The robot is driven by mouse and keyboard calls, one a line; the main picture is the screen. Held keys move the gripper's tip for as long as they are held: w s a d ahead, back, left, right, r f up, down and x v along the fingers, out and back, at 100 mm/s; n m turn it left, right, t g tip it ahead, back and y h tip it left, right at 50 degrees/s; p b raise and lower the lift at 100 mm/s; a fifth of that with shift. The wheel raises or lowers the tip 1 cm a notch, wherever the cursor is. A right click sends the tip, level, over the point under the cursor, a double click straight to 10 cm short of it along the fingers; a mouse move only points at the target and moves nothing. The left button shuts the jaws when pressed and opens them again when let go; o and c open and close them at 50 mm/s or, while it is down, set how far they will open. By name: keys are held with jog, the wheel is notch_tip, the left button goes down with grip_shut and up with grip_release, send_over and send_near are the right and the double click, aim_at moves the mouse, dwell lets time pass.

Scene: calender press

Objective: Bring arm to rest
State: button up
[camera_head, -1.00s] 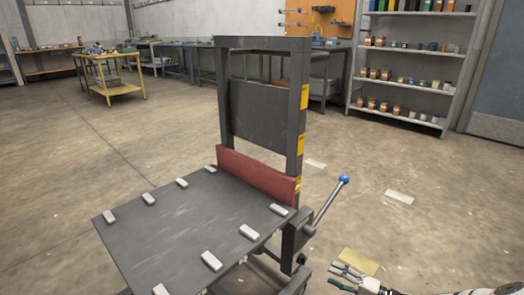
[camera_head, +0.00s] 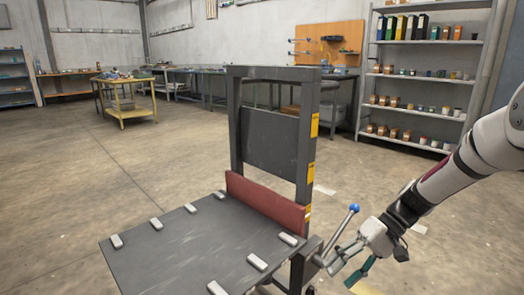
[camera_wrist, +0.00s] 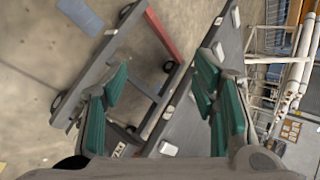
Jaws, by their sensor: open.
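My gripper (camera_head: 341,276) is open and empty at the lower right of the head view, in front of the press's right side. Its green-padded fingers stand wide apart in the wrist view (camera_wrist: 160,72), with nothing between them. The press has a dark upright frame (camera_head: 302,140), a flat grey bed (camera_head: 190,250) and a red bar (camera_head: 268,202) across the back of the bed. Its lever with a blue knob (camera_head: 355,208) slants up to the right, close to my gripper in the picture. I cannot tell how far apart they are in depth.
Several pale blocks (camera_head: 257,261) lie along the bed's edges. A shelf with cans and binders (camera_head: 420,96) stands at the back right, and a yellow cart (camera_head: 125,100) at the back left. The floor (camera_head: 80,185) left of the press is clear.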

jog(key=s+a+r+h, duration=0.3)
jog(key=s+r+h, duration=0.3)
jog(key=s+r, duration=1)
jog(key=s+d+m+t+h, duration=0.2)
jog(key=s+d+t+h, duration=0.1)
jog(key=s, duration=1.4)
notch_tip(320, 180, up, 35)
jog(key=n+t+p, duration=0.1)
jog(key=t+p, duration=0.3)
jog(key=p, duration=2.9)
jog(key=shift+w+f, duration=0.2)
jog(key=shift+w, duration=0.05)
jog(key=shift+d, duration=0.1)
